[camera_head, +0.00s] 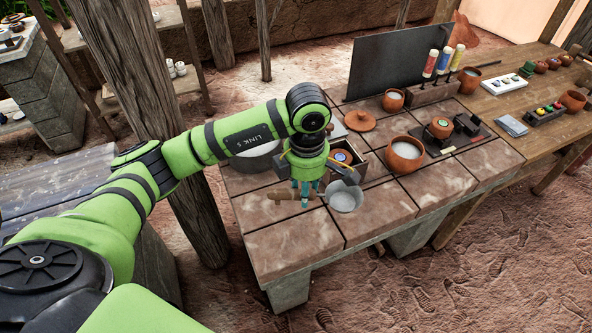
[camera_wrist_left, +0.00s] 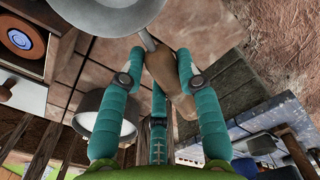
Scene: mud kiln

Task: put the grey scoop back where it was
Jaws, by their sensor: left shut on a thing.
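The grey scoop (camera_head: 345,198) has a round metal bowl and a brown wooden handle. My left gripper (camera_head: 305,197), with teal fingers, is shut on the handle, and the bowl sticks out to its right over the tiled table (camera_head: 280,250). In the left wrist view the scoop's bowl (camera_wrist_left: 105,14) is at the top edge and its handle lies between the fingers (camera_wrist_left: 172,90). I cannot tell exactly how high the scoop is above the tiles. My right gripper is in neither view.
A grey basin (camera_head: 256,160) stands behind my left gripper. A wooden box (camera_head: 359,169) with a blue disc, a clay lid (camera_head: 360,121) and a clay bowl (camera_head: 404,154) are farther right. The table's front tiles are clear. A wooden post (camera_head: 160,110) stands left.

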